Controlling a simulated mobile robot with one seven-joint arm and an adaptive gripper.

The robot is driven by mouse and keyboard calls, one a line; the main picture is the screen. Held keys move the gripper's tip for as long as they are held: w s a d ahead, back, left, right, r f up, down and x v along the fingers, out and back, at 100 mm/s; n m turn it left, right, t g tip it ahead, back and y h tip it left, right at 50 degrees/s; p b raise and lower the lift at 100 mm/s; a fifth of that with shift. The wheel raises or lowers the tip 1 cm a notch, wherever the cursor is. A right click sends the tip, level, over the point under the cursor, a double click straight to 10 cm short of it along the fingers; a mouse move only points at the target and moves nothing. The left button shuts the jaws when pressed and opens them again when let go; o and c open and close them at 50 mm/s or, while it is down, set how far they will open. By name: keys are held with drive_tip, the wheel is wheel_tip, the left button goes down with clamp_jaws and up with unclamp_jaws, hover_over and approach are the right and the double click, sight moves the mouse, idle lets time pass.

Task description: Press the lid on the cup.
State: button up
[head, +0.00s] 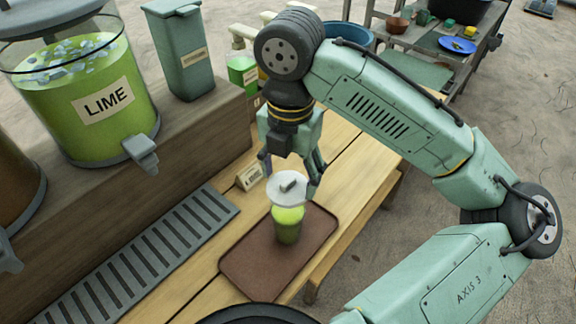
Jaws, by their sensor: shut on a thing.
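A cup of green drink (288,230) stands upright on a brown tray (254,270) on the wooden counter. A round white lid (277,195) with a small grey piece on top is directly over the cup's mouth. I cannot tell from this view whether the lid touches the rim or hangs slightly above it. My gripper (290,183) points down over the cup and is shut on the lid, with one finger at the left edge and one at the right. The lid hides the cup's rim.
A large LIME dispenser (100,105) and a green-grey bin (182,52) stand on a raised shelf at left. A small label card (250,176) is close behind the tray. A slotted drain grate (150,252) runs left of it. A bench with bowls and a blue plate (457,45) is at back right.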

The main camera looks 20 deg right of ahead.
sight(290, 188)
wheel_tip(290, 188, down, 4)
drive_tip(key=b, duration=0.3)
drive_tip(key=shift+b, duration=0.35)
drive_tip(key=shift+f+b, duration=0.35)
drive_tip(key=shift+f, duration=0.55)
drive_tip(key=shift+r+p, duration=0.1)
drive_tip(key=shift+p, duration=0.45)
drive_tip(key=shift+f+p, duration=0.25)
drive_tip(key=shift+p, duration=0.1)
idle(1.5)
drive_tip(key=o, duration=0.8)
drive_tip(key=shift+o, duration=0.2)
drive_tip(key=shift+o, duration=1.4)
